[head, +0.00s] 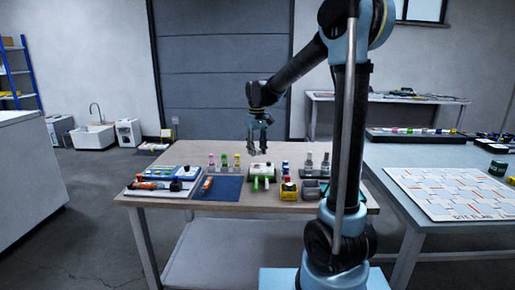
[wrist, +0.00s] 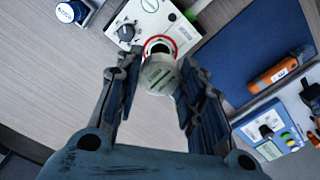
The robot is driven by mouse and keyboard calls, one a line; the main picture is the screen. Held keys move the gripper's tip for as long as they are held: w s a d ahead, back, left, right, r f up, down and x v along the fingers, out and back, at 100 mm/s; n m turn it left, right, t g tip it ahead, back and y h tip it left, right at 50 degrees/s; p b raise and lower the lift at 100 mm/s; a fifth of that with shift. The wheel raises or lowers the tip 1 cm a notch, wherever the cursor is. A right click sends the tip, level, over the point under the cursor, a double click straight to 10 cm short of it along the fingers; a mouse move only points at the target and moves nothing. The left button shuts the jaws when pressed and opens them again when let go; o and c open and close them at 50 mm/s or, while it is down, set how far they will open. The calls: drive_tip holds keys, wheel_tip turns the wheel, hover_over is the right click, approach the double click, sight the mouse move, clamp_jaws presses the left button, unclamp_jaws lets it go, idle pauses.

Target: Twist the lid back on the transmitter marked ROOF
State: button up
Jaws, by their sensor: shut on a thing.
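My gripper (wrist: 158,62) is shut on a pale grey cylindrical piece (wrist: 158,76) with dark marks on its side and a dark round opening at its far end. In the wrist view a red ring shows around that end, beside a white unit (wrist: 183,36) with a green label and a dark knob. I cannot tell whether the piece is lid or transmitter body, or whether it touches the unit. In the head view my gripper (head: 257,151) hangs above the worktable's middle. I cannot read ROOF anywhere.
A second table with a patterned board (head: 455,192) stands at the right.

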drive_tip(key=shift+f, duration=1.9)
drive_tip(key=shift+r, duration=0.1)
drive_tip(key=shift+f, duration=1.1)
idle(1.6)
drive_tip(key=o, duration=0.9)
drive_tip(key=shift+c, duration=0.2)
drive_tip(key=shift+o, duration=1.3)
